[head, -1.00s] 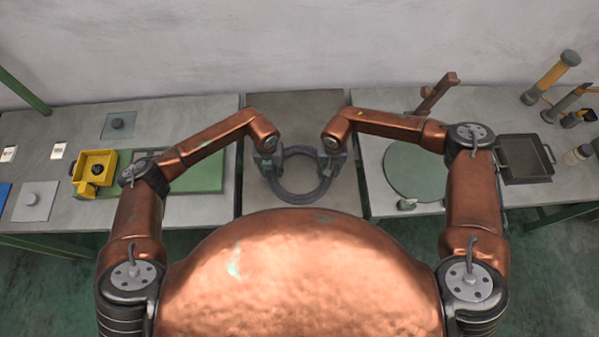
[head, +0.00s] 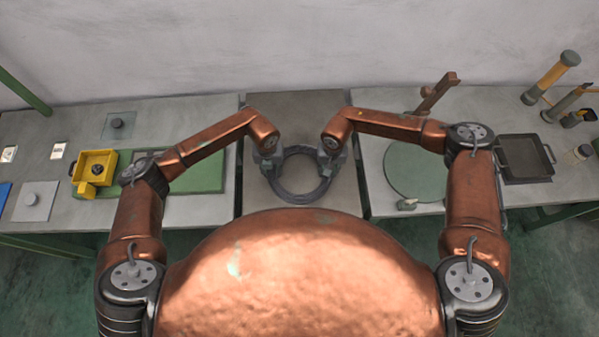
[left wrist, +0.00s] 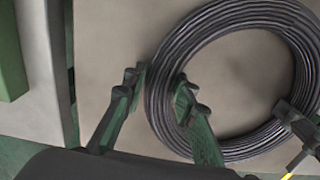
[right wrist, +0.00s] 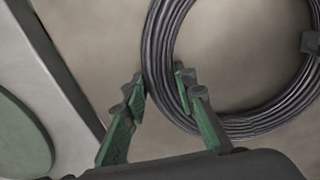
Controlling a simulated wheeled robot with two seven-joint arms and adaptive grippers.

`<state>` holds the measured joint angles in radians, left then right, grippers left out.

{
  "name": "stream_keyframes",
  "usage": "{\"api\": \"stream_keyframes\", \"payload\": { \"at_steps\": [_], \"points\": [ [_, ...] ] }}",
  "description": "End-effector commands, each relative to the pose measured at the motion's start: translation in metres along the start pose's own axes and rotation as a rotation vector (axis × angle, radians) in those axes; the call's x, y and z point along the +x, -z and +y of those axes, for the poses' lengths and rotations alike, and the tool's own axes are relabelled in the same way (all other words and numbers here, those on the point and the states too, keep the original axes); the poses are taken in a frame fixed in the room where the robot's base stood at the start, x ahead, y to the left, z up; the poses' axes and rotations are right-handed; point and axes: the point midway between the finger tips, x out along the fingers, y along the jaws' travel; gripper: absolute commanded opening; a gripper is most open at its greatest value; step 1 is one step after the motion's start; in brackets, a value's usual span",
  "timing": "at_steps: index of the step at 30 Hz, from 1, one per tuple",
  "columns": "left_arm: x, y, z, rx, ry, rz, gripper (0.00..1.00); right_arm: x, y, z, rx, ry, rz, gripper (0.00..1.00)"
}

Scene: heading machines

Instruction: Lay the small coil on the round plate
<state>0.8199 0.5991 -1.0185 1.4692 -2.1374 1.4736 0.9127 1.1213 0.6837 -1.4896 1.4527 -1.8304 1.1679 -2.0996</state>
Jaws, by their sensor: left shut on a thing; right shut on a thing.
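The small coil (head: 297,198), a dark grey ring of wound wire, lies flat over the middle grey surface, between my grippers. My left gripper (head: 268,165) is shut on its left side; in the left wrist view its green fingers (left wrist: 158,88) straddle the coil's strand (left wrist: 160,112). My right gripper (head: 332,160) is shut on its right side, with fingers (right wrist: 160,82) either side of the strand (right wrist: 161,55). Whether the coil touches the surface below, I cannot tell. The round plate (head: 412,172), flat and green, lies on the right table, partly behind my right arm.
The middle surface (head: 300,108) has seams with both side tables. A black tray (head: 525,160) and upright yellow-and-grey tools (head: 552,78) stand far right. A brown wooden stand (head: 437,95) rises behind the round plate. At left are a yellow box (head: 96,163) and a green mat (head: 205,178).

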Motion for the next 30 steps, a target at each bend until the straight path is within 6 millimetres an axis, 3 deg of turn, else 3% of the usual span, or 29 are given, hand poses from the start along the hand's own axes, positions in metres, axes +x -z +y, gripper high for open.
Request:
{"api": "stream_keyframes", "payload": {
  "at_steps": [11, 30],
  "points": [
    [-0.007, -0.001, 0.0, -0.001, 0.0, -0.002, 0.0, -0.007, 0.001, 0.0, 0.001, 0.0, 0.002, 0.0],
    [-0.053, -0.002, 0.0, -0.001, -0.001, -0.006, 0.0, -0.053, 0.002, 0.0, 0.001, 0.0, 0.006, 0.0]
  ]
}}
